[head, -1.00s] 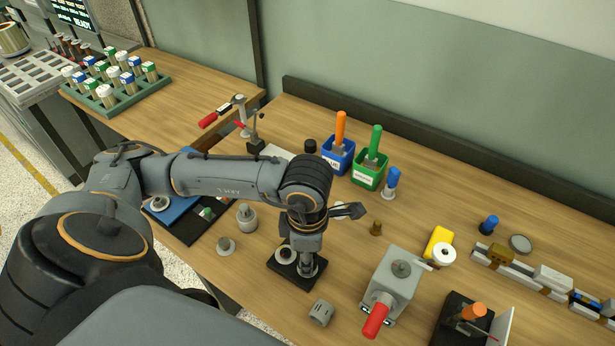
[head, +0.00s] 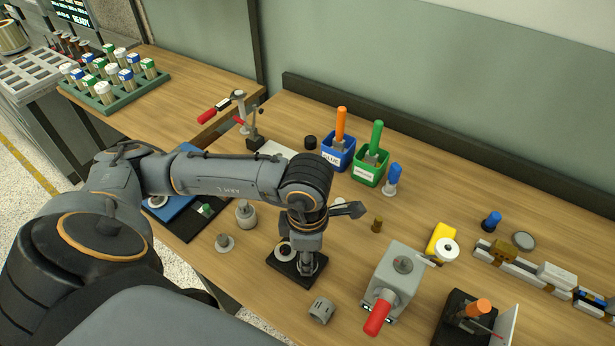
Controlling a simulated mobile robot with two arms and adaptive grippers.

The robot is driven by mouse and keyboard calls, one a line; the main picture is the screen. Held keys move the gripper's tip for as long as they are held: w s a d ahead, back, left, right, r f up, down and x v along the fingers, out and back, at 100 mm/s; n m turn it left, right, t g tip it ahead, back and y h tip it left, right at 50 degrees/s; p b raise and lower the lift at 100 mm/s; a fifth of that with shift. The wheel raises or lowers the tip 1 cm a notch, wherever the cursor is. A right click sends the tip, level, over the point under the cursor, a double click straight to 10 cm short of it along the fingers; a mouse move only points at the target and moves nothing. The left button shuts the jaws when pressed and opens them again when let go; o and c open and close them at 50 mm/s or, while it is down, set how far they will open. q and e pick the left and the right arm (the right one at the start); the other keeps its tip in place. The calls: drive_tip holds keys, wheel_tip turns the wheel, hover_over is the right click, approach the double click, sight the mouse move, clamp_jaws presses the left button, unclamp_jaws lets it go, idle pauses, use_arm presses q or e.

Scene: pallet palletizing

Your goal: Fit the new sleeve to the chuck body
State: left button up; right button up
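A short grey slotted ring, which looks like a sleeve (head: 321,310), lies on the bench near its front edge. A black base plate (head: 283,266) stands behind and left of it, with a pale ring and a grey upright part on it. My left arm reaches over this plate and hides part of it. I cannot tell which part is the chuck body. My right gripper is not in view.
A grey block with a red handle (head: 376,318) stands right of the sleeve. Blue (head: 337,157) and green (head: 367,173) bins hold tools at the back. A black stand with an orange knob (head: 480,306) is at front right. A rail with blocks (head: 515,266) lies far right.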

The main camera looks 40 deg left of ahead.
use_arm(q)
drive_tip(key=shift+f, duration=0.1)
idle(0.6)
drive_tip(key=o, duration=1.2)
